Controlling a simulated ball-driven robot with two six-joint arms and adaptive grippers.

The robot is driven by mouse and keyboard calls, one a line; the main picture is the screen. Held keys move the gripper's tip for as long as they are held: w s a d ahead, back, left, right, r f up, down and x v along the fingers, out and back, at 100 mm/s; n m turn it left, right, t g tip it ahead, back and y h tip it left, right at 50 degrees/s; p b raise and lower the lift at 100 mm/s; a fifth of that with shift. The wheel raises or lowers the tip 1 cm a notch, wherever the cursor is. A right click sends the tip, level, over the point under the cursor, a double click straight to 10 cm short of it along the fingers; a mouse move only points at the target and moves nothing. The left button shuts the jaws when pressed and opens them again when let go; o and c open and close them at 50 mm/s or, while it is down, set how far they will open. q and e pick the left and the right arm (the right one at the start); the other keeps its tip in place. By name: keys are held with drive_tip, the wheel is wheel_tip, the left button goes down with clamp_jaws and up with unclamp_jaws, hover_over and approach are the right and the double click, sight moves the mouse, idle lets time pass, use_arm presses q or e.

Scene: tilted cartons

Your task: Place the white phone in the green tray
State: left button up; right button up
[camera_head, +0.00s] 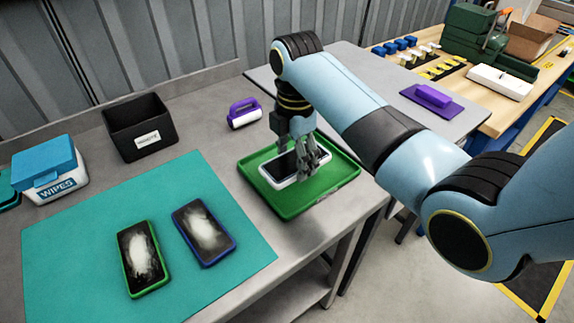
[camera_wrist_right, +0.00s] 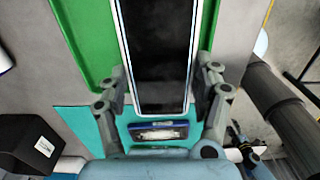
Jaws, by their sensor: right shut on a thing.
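The white phone (camera_head: 283,173) has a white rim and a dark screen. It is at the green tray (camera_head: 333,189), over its floor in the head view. My right gripper (camera_head: 307,165) is shut on the phone, with its fingers at the phone's long edges. In the right wrist view the phone (camera_wrist_right: 157,55) lies between the two fingers of the gripper (camera_wrist_right: 160,100), and the green tray (camera_wrist_right: 91,45) shows beneath. I cannot tell whether the phone touches the tray floor. My left gripper is not in view.
A teal mat (camera_head: 75,245) holds a green-rimmed phone (camera_head: 142,258) and a blue-rimmed phone (camera_head: 203,232), both with white smears. A black bin (camera_head: 138,127), a wipes box (camera_head: 47,168) and a purple-handled roller (camera_head: 244,113) stand behind. The tray is near the table's right edge.

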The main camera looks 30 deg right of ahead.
sight(287, 153)
drive_tip(key=w+f, duration=0.1)
drive_tip(key=w, duration=0.2)
drive_tip(key=shift+f, duration=0.75)
wheel_tip(287, 153, down, 3)
drive_tip(key=shift+s+r, duration=0.1)
drive_tip(key=shift+r, duration=0.1)
drive_tip(key=shift+f, duration=0.3)
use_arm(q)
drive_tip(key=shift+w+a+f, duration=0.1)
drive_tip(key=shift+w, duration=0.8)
use_arm(e)
drive_tip(key=shift+f, duration=0.15)
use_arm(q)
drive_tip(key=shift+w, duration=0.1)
use_arm(e)
drive_tip(key=o, duration=1.4)
